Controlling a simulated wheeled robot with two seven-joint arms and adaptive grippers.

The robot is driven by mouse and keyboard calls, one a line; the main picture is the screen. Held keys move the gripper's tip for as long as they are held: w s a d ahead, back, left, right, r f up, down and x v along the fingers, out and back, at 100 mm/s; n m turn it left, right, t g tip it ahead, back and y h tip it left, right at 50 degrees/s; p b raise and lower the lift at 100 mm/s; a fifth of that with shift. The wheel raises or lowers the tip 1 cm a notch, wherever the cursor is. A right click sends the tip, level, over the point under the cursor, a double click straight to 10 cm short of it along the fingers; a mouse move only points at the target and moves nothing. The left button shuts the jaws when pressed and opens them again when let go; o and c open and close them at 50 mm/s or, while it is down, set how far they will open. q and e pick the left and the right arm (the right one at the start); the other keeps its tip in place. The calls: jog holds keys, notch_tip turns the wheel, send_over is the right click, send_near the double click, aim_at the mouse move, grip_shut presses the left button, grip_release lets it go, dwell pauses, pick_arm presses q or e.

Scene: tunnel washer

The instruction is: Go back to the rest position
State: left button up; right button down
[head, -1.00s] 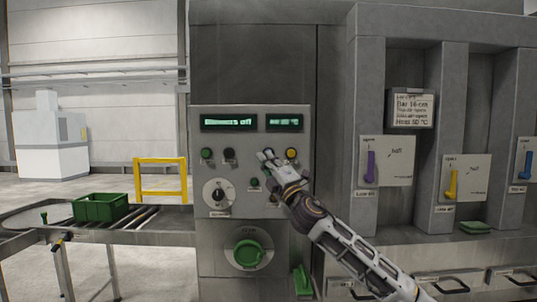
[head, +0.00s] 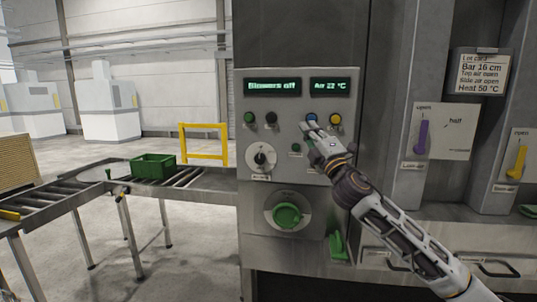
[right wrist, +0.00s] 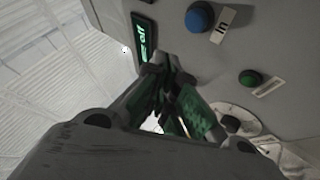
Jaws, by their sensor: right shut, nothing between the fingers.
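My right gripper (head: 310,127) is shut and empty. It is in front of the grey control panel (head: 290,215), with its fingertips just below the blue button (head: 311,117). In the right wrist view its fingers (right wrist: 165,70) are together near the panel face, and the blue button (right wrist: 200,17), labelled "in", and a green button (right wrist: 250,78) show beyond them. I cannot tell whether the fingertips touch the panel. My left gripper is not in view.
The panel displays read "Blowers off" (head: 272,87) and "Air 22 °C" (head: 330,87). Below are a black selector (head: 261,157) and a large green knob (head: 287,215). Purple (head: 422,137) and yellow levers (head: 516,161) stand right. A green crate (head: 153,167) sits on the roller conveyor (head: 200,178) at left.

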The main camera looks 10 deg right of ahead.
jog(key=s+f+m+g+h, duration=0.3)
jog(key=f+m, duration=0.2)
jog(key=f, duration=0.7)
jog(key=s+f+m+g+h, duration=0.25)
jog(key=s+f+m, duration=0.2)
jog(key=f, duration=0.85)
jog(key=s+f+m+g+h, duration=0.25)
jog(key=f+m, duration=0.25)
jog(key=f, duration=0.7)
jog(key=s+d+f+m+g+y, duration=0.1)
jog(key=s+f+m+g, duration=0.35)
jog(key=s+f, duration=0.85)
jog(key=s+d+f+m+g, duration=0.1)
jog(key=s+f+g, duration=0.75)
jog(key=s, duration=0.85)
notch_tip(320, 180, down, 33)
jog(key=s, duration=0.2)
jog(key=s+d+f, duration=0.2)
jog(key=s+f, duration=0.8)
jog(key=s, duration=0.1)
jog(key=s+d+f+g, duration=0.1)
jog(key=s+d+f, duration=0.1)
jog(key=s+f, duration=0.8)
jog(key=shift+s+d, duration=0.25)
jog(key=shift+s, duration=0.5)
